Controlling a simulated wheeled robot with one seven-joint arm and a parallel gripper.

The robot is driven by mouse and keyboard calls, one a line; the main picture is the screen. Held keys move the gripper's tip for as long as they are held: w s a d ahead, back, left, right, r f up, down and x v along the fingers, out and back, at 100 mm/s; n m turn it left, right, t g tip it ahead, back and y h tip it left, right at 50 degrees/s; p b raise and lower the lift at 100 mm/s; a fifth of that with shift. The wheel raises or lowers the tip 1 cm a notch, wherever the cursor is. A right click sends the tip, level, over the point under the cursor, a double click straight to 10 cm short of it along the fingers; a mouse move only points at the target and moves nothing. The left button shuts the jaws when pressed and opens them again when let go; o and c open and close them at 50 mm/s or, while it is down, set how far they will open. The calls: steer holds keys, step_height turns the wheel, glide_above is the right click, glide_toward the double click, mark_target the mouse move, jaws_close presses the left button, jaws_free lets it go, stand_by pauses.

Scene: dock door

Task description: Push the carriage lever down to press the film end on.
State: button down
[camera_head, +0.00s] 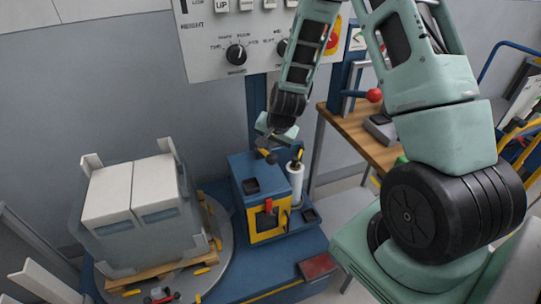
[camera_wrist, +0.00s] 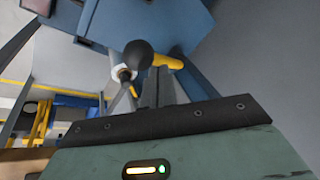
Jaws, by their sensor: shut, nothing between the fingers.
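The film end is not clearly visible.
A wrapped pallet load with white boxes (camera_head: 108,192) stands on a round turntable (camera_head: 225,235) at left. A control panel (camera_head: 215,45) is behind. A wooden bench (camera_head: 365,140) with a red-knobbed tool (camera_head: 375,95) stands at right, behind my arm.

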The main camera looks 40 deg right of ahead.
mark_target(272, 155)
steer(key=shift+s+a+f+b, duration=0.1)
steer(key=shift+s+f+b, duration=0.15)
steer(key=shift+f+b, duration=0.35)
steer(key=shift+s+a+f+b, duration=0.1)
steer(key=shift+s+f+b, duration=0.2)
steer(key=shift+f+b, duration=0.3)
steer(key=shift+s+f+b, duration=0.25)
steer(key=shift+f+b, duration=0.3)
steer(key=shift+f, duration=0.05)
stand_by(2.0)
steer(key=shift+r, duration=0.1)
stand_by(0.5)
steer(key=shift+w+d+r+p, duration=0.1)
steer(key=shift+w+r+p, duration=0.2)
steer(key=shift+r+p, duration=0.4)
steer(key=shift+w+d+r+p, duration=0.1)
steer(key=shift+w+r+p, duration=0.25)
steer(key=shift+r+p, duration=0.35)
steer(key=shift+w+d+r+p, duration=0.1)
steer(key=shift+w+r+p, duration=0.2)
steer(key=shift+r+p, duration=0.4)
steer(key=shift+r, duration=0.1)
steer(key=r+p, duration=0.1)
steer(key=w+r+p, duration=0.1)
steer(key=r, duration=0.1)
steer(key=w+r+p, duration=0.1)
steer(key=p, duration=0.1)
steer(key=shift+d+r, duration=0.25)
